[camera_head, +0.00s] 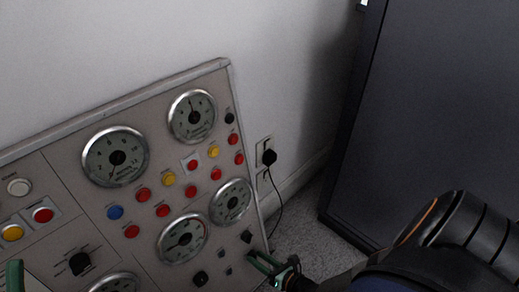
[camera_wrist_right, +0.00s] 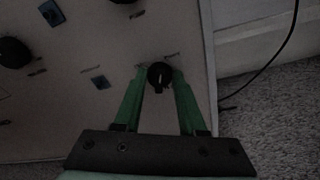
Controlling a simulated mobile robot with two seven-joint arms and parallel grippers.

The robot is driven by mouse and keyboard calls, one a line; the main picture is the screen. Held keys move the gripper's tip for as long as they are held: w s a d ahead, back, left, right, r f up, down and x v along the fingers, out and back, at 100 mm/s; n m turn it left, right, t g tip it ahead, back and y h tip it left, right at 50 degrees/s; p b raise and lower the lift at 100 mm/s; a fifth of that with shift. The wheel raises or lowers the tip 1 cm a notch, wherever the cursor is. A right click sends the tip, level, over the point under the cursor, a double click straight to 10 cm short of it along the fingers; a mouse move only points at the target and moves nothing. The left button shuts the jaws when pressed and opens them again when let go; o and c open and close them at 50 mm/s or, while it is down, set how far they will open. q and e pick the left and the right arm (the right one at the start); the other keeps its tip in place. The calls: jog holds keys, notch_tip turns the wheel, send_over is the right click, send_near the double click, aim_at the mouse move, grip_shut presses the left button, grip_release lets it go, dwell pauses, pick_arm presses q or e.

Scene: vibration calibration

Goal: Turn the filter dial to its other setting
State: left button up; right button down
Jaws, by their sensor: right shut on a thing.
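A small black dial (camera_wrist_right: 160,74) sits on the panel near its lower right edge in the right wrist view. Its label is too small to read, so I cannot confirm from it that this is the filter dial. My right gripper (camera_wrist_right: 159,80) has its green fingers shut on this dial, one on each side. In the head view the right gripper (camera_head: 254,256) reaches the panel's lower right edge, and its fingers mostly hide the dial. A green part of my left gripper (camera_head: 14,276) shows at the lower left edge, mostly out of frame.
The tilted grey panel (camera_head: 60,178) carries several gauges, coloured buttons and other black knobs (camera_head: 200,278). A black plug (camera_head: 269,157) with a hanging cable is in the wall socket to its right. A large dark cabinet (camera_head: 440,110) stands at the right, with carpet between.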

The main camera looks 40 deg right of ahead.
jog(key=shift+n, duration=1.1)
jog(key=shift+a, duration=0.1)
jog(key=c, duration=0.5)
grip_release()
